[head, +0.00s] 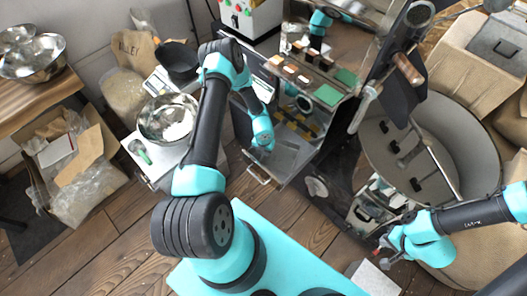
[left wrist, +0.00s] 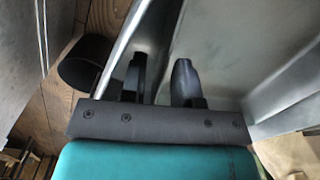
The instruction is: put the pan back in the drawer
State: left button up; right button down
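The open metal drawer (head: 287,160) sticks out of the machine's front, with a bar handle (head: 256,169) on its near end. I cannot clearly make out a separate pan in it; my left arm covers part of the drawer. My left gripper reaches down at the drawer, its fingertips hidden in the head view. In the left wrist view my left gripper (left wrist: 162,78) shows two dark fingers apart among grey metal walls (left wrist: 225,40), with nothing clearly held between them. My right gripper (head: 383,260) is low at the right, away from the drawer; its fingers are too small to judge.
A metal box with a dark handle (head: 372,208) stands near my right gripper. A white block (head: 372,280) is below it. A round cooling bin (head: 430,150) is at the right. A steel bowl (head: 167,118) and black bowl (head: 178,58) stand left of the drawer. Floor lies clear at the lower left.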

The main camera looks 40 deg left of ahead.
pick_arm(q)
notch_tip(320, 180, up, 12)
jog(key=shift+f, duration=0.2)
dwell(0.7)
jog(key=s+d+r+n+h, duration=0.2)
jog(key=s+d+n, duration=0.4)
jog(key=n, duration=1.1)
jog(key=s+d+r+n+h, duration=0.1)
jog(key=s+d+r+n, duration=0.4)
jog(key=n, duration=1.2)
jog(key=d, duration=0.4)
jog(key=shift+s+n+t+h, duration=0.4)
jog(key=shift+r, duration=0.1)
jog(key=shift+c, duration=0.3)
